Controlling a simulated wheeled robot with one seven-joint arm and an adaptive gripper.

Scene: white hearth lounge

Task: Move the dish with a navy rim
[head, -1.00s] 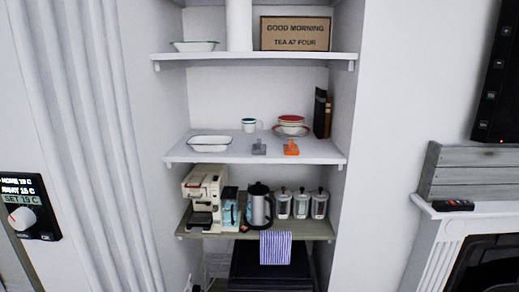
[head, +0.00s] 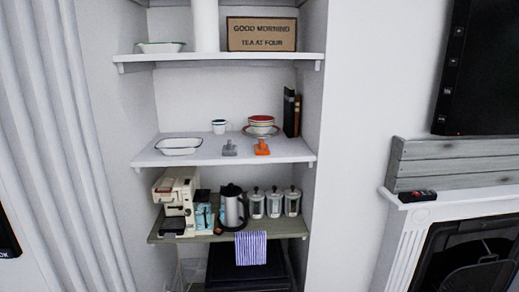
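A white oblong dish (head: 179,149) with a thin dark rim sits at the left of the middle shelf (head: 215,156); the rim looks navy, but it is too small to be sure. Another white dish (head: 161,48) with a greenish rim sits at the left of the top shelf (head: 220,60). My gripper is not in view.
The middle shelf also holds a white mug (head: 219,127), stacked bowls (head: 261,123), a grey item (head: 229,148), an orange item (head: 262,148) and dark books (head: 290,113). A coffee machine (head: 177,202), kettle (head: 232,208) and canisters stand below. A fireplace (head: 410,235) is at right.

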